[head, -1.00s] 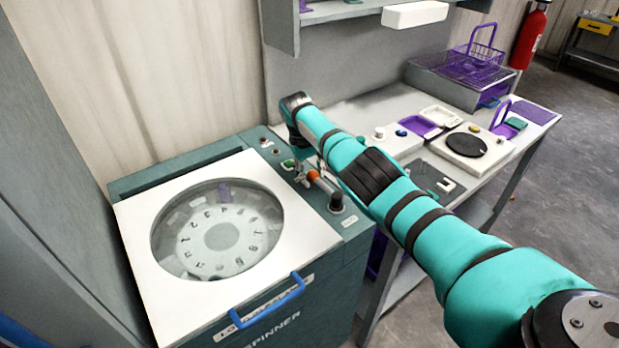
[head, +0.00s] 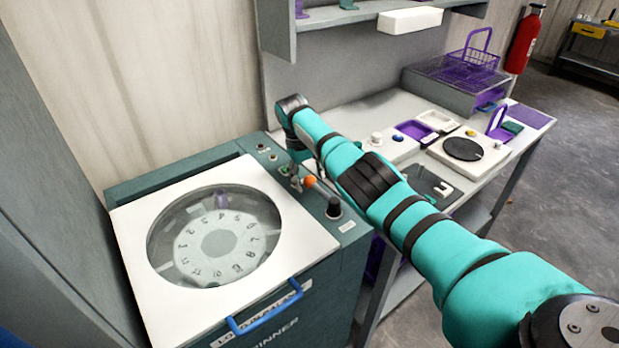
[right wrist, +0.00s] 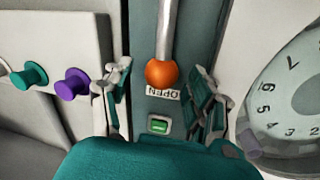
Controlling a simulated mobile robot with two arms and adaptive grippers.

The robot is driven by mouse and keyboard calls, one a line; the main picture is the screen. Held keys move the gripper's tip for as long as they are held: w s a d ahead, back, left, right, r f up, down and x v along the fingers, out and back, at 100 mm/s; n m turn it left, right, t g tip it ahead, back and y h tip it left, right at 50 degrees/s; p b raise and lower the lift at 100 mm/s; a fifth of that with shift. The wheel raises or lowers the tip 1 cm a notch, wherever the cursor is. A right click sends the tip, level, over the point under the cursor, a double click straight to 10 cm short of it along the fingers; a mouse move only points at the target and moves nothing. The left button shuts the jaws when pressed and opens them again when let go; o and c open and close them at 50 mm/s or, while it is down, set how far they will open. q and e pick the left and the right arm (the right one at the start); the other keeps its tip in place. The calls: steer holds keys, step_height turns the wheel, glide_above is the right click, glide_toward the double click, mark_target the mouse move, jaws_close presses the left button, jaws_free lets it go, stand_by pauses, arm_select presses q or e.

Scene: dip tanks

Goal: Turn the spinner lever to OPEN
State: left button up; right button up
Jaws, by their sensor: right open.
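The spinner (head: 130,235) is a dark green cabinet with a white lid and a round window. Its lever has an orange ball (head: 310,182) on a metal rod, with a black pivot (head: 334,208) at the panel's front. My right gripper (head: 291,178) is by the ball end, partly hidden by my own arm. In the right wrist view, the orange ball (right wrist: 162,73) lies between the spread fingers (right wrist: 162,85), with gaps on both sides. The OPEN label (right wrist: 163,93) is right beside the ball, slightly overlapped by it. My left gripper is out of view.
A green button (right wrist: 159,125) lies close to the OPEN label. A blue handle (head: 265,312) is on the lid's front edge. The white bench (head: 375,115) on the right holds a hotplate-like device (head: 468,150), purple trays and a wire basket (head: 473,66).

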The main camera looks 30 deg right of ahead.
step_height(320, 180, up, 11)
steer(key=a, duration=0.2)
stand_by(0.6)
